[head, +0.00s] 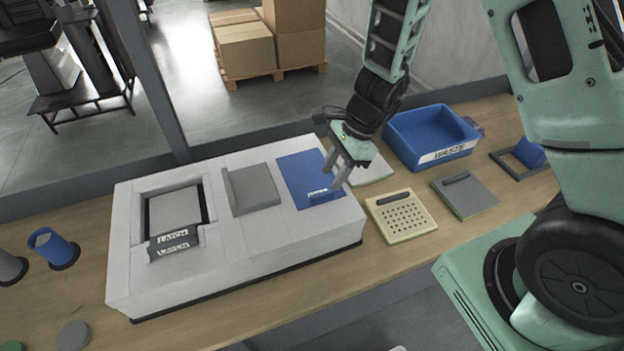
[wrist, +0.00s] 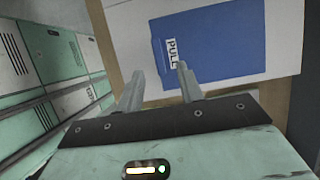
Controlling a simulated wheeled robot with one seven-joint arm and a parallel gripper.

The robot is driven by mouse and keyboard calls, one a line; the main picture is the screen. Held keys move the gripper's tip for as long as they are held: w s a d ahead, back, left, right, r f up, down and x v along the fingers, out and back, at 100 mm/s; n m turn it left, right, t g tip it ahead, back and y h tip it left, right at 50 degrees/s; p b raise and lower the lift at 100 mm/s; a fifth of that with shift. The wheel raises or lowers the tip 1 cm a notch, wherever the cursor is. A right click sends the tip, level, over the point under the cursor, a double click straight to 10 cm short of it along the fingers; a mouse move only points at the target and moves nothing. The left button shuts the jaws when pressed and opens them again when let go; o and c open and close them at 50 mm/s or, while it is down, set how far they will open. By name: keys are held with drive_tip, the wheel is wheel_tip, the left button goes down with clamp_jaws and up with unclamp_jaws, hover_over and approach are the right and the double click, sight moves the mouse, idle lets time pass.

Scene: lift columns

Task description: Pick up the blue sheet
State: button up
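The blue sheet (head: 300,172) lies flat on the right end of the white box top. In the wrist view the blue sheet (wrist: 215,48) carries a raised tab with a white PULL label (wrist: 171,50) at its near left edge. My gripper (head: 334,180) hangs over the sheet's right edge in the head view. In the wrist view my gripper (wrist: 161,72) is open, with its two fingers apart and nothing between them. The fingertips are close to the PULL tab; I cannot tell whether they touch it.
The white box (head: 285,237) also bears a grey plate (head: 252,189) and a LATCH block (head: 173,243). A blue WASTE bin (head: 430,135), a cream perforated panel (head: 401,214) and a grey panel (head: 465,194) stand to the right. Blue (head: 54,248) and grey cylinders are at left.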

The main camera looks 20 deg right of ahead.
sight(323, 193)
drive_tip(key=shift+p+x, duration=0.6)
drive_tip(key=shift+x, duration=2.2)
drive_tip(key=shift+s, duration=0.1)
clamp_jaws()
